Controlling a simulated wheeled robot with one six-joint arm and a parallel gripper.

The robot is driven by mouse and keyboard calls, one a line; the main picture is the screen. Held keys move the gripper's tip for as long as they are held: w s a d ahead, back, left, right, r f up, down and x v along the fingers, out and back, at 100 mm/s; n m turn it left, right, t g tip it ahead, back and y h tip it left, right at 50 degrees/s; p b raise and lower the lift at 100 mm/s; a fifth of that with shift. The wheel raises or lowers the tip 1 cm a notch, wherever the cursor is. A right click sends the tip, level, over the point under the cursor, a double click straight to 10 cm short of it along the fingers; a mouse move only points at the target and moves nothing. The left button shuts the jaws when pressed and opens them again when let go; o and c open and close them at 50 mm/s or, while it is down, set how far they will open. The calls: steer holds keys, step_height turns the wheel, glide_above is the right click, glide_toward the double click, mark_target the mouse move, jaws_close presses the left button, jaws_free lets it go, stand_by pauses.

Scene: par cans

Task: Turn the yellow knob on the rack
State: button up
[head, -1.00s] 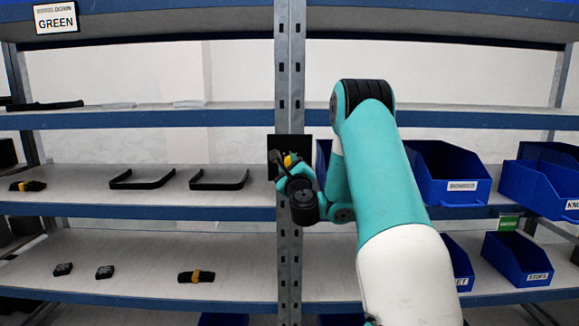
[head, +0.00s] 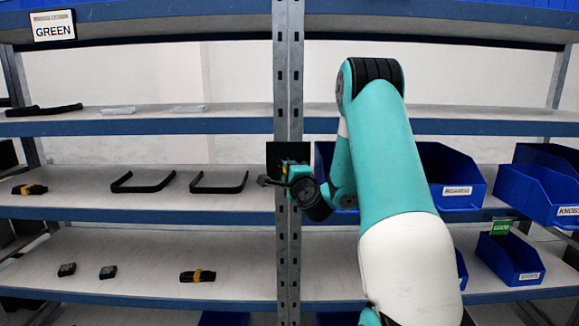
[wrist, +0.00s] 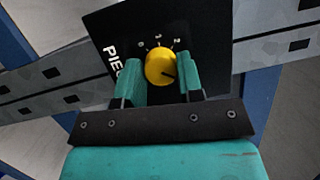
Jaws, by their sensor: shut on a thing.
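The yellow knob (wrist: 160,66) sits on a black panel (wrist: 212,40) with white marks and partly hidden white lettering. A dark pointer line on the knob points to its lower right in the wrist view. My gripper (wrist: 160,74) has one teal finger on each side of the knob and is shut on it. In the head view my gripper (head: 293,172) is at the black panel (head: 287,151) on the rack's upright (head: 288,80), and it hides the knob there.
Blue bins (head: 510,258) stand on the shelves to the right. Black handles (head: 218,182) and small black-and-yellow parts (head: 198,276) lie on the left shelves. A GREEN sign (head: 53,25) hangs at the upper left. Free room shows between the left shelf items.

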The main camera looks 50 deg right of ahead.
steer(key=shift+w+a+r+n+g+y+p, duration=0.15)
steer(key=shift+n+g+y+p, duration=0.25)
steer(key=shift+n+p, duration=1.35)
steer(key=shift+s+d+r+n+g+y+p, duration=0.15)
steer(key=shift+n+g+p, duration=0.45)
steer(key=shift+n+p, duration=1.1)
steer(key=shift+w+a+f+n, duration=0.1)
steer(key=shift+f+n, duration=0.05)
steer(key=shift+n, duration=0.1)
steer(key=o, duration=0.9)
